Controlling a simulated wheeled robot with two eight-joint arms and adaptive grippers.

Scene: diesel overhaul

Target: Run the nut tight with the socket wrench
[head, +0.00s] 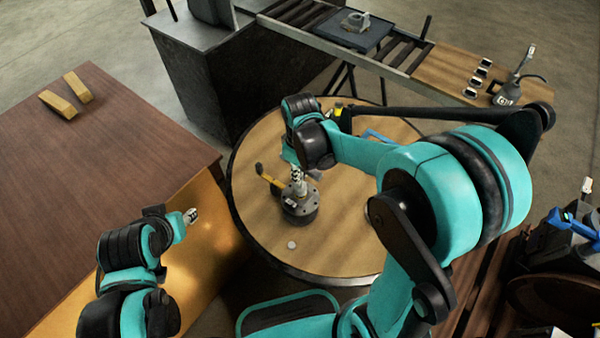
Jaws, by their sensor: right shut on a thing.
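My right gripper (297,174) points down over a dark round metal part (299,207) on the round wooden table. Its silver fingers are shut at the top of this part. The socket wrench (270,181), with a yellow handle and black end, reaches out to the left from beside the fingers. The exact grip is too small to make out. The nut cannot be told apart under the fingers. My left gripper (190,215) is apart from it all, by the right edge of the brown table; its finger opening is not clear.
The round table (335,255) has bare wood in front, with a small pale disc (292,245) on it. The brown table (110,165) holds two yellowish blocks (66,97). Behind stand a dark cabinet (235,75) and a roller conveyor (400,62). An oil can (506,95) stands back right.

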